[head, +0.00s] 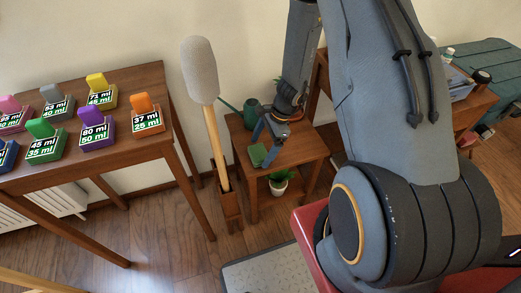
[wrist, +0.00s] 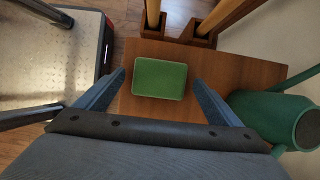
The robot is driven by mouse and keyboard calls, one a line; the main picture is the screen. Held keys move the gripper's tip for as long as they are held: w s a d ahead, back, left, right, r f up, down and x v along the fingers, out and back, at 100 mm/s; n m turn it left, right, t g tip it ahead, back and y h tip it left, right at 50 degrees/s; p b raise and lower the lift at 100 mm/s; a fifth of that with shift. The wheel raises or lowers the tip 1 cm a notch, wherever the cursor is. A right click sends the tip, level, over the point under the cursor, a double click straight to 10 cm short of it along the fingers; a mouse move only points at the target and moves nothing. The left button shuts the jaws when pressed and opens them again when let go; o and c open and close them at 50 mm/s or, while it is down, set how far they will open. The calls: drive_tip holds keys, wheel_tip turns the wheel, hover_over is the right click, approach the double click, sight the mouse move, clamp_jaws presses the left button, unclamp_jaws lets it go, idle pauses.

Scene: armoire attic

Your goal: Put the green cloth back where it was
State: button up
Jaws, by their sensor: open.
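The green cloth (head: 257,154) is a small folded rectangle lying flat on the top of a small wooden side table (head: 300,150), near its front left part. In the wrist view the cloth (wrist: 160,79) lies between my two fingers. My gripper (head: 266,134) is above the table, over or just behind the cloth. Its fingers are spread apart in the wrist view (wrist: 160,78), one on each side of the cloth, with nothing held. I cannot tell how high the fingertips are above the table top.
A green watering can (wrist: 275,115) stands on the table beside my gripper. A potted plant (head: 279,183) sits on the lower shelf. A long-handled duster (head: 202,75) stands upright in a wooden holder to the left. A desk (head: 100,82) with several coloured labelled blocks is farther left.

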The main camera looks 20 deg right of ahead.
drive_tip(key=v, duration=1.1)
drive_tip(key=s+r+n+h, duration=0.4)
drive_tip(key=s+r+n, duration=1.2)
drive_tip(key=r, duration=0.4)
drive_tip(key=shift+s+a+h, duration=0.3)
drive_tip(key=shift+s+a, duration=0.15)
drive_tip(key=shift+s, duration=0.1)
drive_tip(key=shift+r, duration=0.1)
drive_tip(key=shift+s+a+r+n+p, duration=0.1)
drive_tip(key=shift+a+r+n+p, duration=0.3)
drive_tip(key=shift+a+p, duration=0.4)
drive_tip(key=shift+w+a+r+n+p, duration=0.1)
drive_tip(key=shift+a+r+n+p, duration=0.25)
drive_tip(key=shift+a+p, duration=0.35)
drive_tip(key=shift+s+a+r+n+p, duration=0.1)
drive_tip(key=shift+a+r+n+p, duration=0.15)
drive_tip(key=shift+a+r+p, duration=0.4)
